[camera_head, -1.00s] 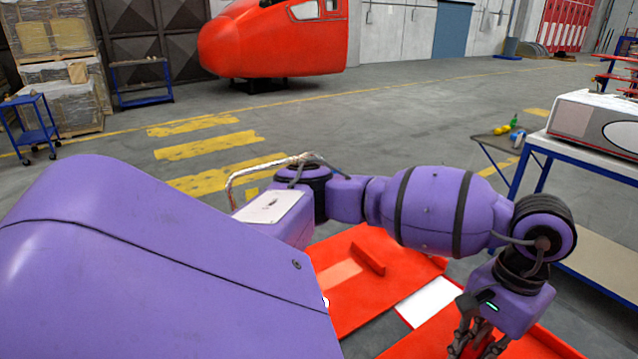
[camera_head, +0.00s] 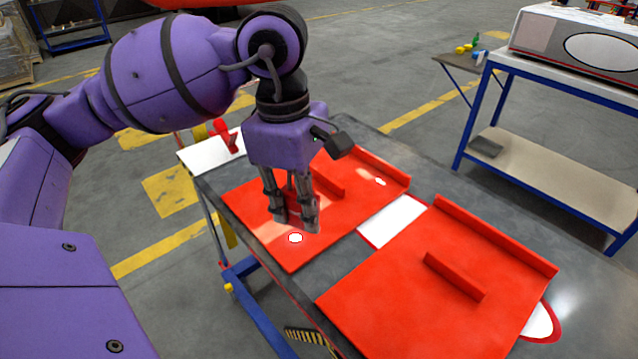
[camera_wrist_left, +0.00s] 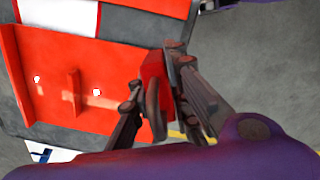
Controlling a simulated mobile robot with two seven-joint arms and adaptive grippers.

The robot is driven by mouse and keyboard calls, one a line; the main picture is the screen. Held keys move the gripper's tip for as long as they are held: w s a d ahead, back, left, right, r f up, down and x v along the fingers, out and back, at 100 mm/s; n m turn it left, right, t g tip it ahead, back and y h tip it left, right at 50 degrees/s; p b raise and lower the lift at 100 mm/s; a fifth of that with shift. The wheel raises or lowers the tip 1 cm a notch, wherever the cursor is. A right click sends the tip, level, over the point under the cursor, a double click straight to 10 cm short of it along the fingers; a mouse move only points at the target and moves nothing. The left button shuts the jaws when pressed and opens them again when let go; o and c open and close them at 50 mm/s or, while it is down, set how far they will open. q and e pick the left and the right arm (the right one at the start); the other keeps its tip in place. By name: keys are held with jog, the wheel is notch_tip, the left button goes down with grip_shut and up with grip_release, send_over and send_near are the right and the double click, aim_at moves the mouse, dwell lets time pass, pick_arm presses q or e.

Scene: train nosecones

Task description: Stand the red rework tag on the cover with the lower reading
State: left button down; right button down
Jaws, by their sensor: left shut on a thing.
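My left gripper (camera_head: 293,222) is above the left red cover (camera_head: 245,207), shut on a red tag (camera_wrist_left: 152,88) that shows between its fingers in the left wrist view. In the head view the tag is mostly hidden by the fingers. The left cover carries a raised red rib and white round spots. The right red cover (camera_head: 385,300) lies beside it, with a raised rib and a rim along its far edge. I cannot read any reading on either cover. My right gripper is not in view.
The covers lie on a dark grey table (camera_head: 432,182), with a white patch (camera_head: 393,221) between them. A small red object (camera_head: 225,136) stands on a white surface (camera_head: 207,153) at the table's left. A blue-framed workbench (camera_head: 540,88) stands at the back right.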

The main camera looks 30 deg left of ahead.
pick_arm(q)
jog(key=n, duration=0.3)
jog(key=a+r+n+b, duration=0.1)
jog(key=shift+s+n+t, duration=0.25)
jog(key=shift+n+t, duration=0.05)
jog(key=n, duration=0.1)
jog(key=r+n, duration=0.1)
jog(key=n, duration=0.1)
jog(key=shift+s+a+r+n+b, duration=0.2)
jog(key=shift+s+n+b, duration=0.1)
jog(key=shift+b, duration=0.1)
jog(key=shift+w+a+f, duration=0.1)
jog(key=shift+w+a, duration=0.1)
jog(key=w+a+f, duration=0.2)
jog(key=w, duration=0.1)
jog(key=w+a+f, duration=0.3)
jog(key=w+a+f+p, duration=0.1)
jog(key=w+a+f, duration=0.2)
jog(key=shift+w, duration=0.1)
jog(key=shift+w+a+f, duration=0.2)
jog(key=shift+f, duration=0.2)
jog(key=shift+w+a+f, duration=0.2)
jog(key=shift+f, duration=1.95)
jog(key=c, duration=1.7)
grip_release()
jog(key=shift+o, duration=0.2)
